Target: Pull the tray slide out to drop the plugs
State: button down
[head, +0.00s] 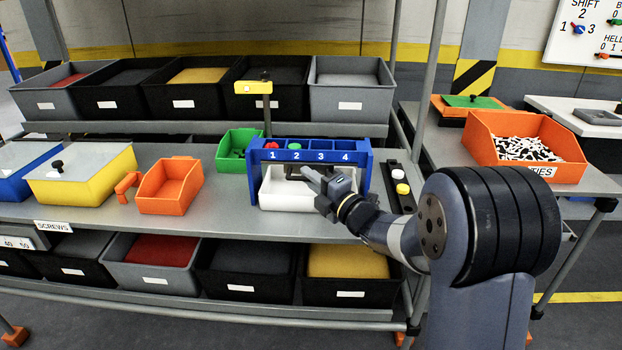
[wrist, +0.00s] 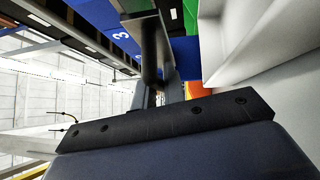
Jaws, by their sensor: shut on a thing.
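The blue stand (head: 254,172) has several numbered compartments along its top. A red plug (head: 272,146) shows at compartment 1 and a green plug (head: 295,147) at compartment 2; 3 and 4 look empty. A white open tray (head: 283,203) sits under the compartments. My gripper (head: 309,173) is in front of the stand, above the tray, and is shut on a dark handle of the tray slide (head: 292,173). My fingers hide part of it. In the wrist view my gripper (wrist: 158,80) is close below the blue face with the number 3.
A dark strip (head: 408,200) with white and yellow plugs lies right of the stand. A green bin (head: 232,160) and an orange bin (head: 168,188) stand to the left. A post with a yellow sign (head: 253,87) rises behind the stand. Free floor lies in front of the shelf.

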jog(key=shift+s, duration=0.15)
jog(key=s+b, duration=0.4)
jog(key=s, duration=0.2)
jog(key=shift+s+a+b, duration=0.15)
jog(key=shift+s+b, duration=0.1)
jog(key=shift+b, duration=0.1)
jog(key=shift+f, duration=0.1)
jog(key=c, duration=1.5)
grip_release()
jog(key=shift+s, duration=0.15)
jog(key=v, duration=1)
jog(key=shift+s+d, duration=0.25)
jog(key=shift+s, duration=0.05)
